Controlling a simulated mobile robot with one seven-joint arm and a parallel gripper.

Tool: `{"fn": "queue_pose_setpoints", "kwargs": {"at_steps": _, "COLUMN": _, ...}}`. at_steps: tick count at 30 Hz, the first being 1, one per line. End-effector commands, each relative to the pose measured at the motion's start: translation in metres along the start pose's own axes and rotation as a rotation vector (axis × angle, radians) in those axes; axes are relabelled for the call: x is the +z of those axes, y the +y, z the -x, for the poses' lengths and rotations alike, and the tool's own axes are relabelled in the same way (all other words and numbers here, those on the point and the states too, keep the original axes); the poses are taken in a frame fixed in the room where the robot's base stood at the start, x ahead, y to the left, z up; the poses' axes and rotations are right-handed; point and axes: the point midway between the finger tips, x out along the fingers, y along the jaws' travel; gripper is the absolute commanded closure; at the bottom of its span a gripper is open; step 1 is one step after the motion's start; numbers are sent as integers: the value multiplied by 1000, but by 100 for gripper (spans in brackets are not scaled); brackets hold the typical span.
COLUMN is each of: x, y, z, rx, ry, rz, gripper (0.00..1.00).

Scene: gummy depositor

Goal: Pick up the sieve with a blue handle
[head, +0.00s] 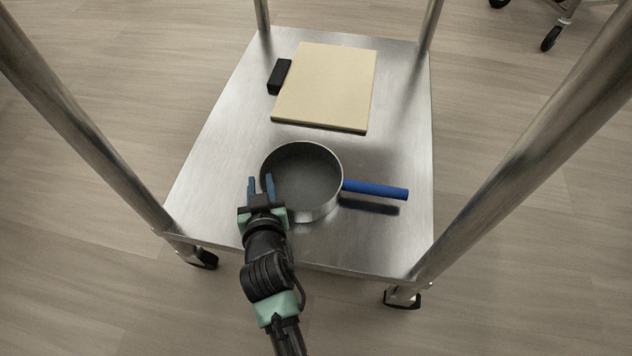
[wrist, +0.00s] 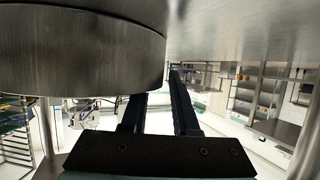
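The sieve (head: 318,208) is a round metal pan with a grey inside, sitting on the steel cart shelf. Its blue handle (head: 375,189) points right, away from my gripper. My gripper (head: 261,184) has two bluish fingers, spread apart with nothing between them, at the left front side of the sieve. In the head view the right finger overlaps the sieve's rim; I cannot tell if they touch. In the wrist view the sieve's curved wall (wrist: 80,50) fills the upper left, close to the open fingers of my gripper (wrist: 158,98). The handle is not visible there.
The steel shelf (head: 215,170) has metal posts at its corners, with the two front posts (head: 85,125) (head: 530,150) rising on either side. A beige board (head: 325,85) and a small black block (head: 279,76) lie behind the sieve. The shelf left of the sieve is bare.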

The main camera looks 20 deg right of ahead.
Motion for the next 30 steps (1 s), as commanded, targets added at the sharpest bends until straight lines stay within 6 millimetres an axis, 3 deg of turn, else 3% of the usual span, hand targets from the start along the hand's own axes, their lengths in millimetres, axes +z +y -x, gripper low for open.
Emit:
{"fn": "queue_pose_setpoints", "kwargs": {"at_steps": 1, "x": 0, "y": 0, "z": 0, "rx": 0, "ry": 0, "rz": 0, "gripper": 83}}
{"fn": "queue_pose_setpoints", "kwargs": {"at_steps": 4, "x": 0, "y": 0, "z": 0, "rx": 0, "ry": 0, "rz": 0, "gripper": 100}}
{"fn": "queue_pose_setpoints", "kwargs": {"at_steps": 30, "x": 3, "y": 0, "z": 0, "rx": 1, "ry": -5, "rz": 0, "gripper": 100}}
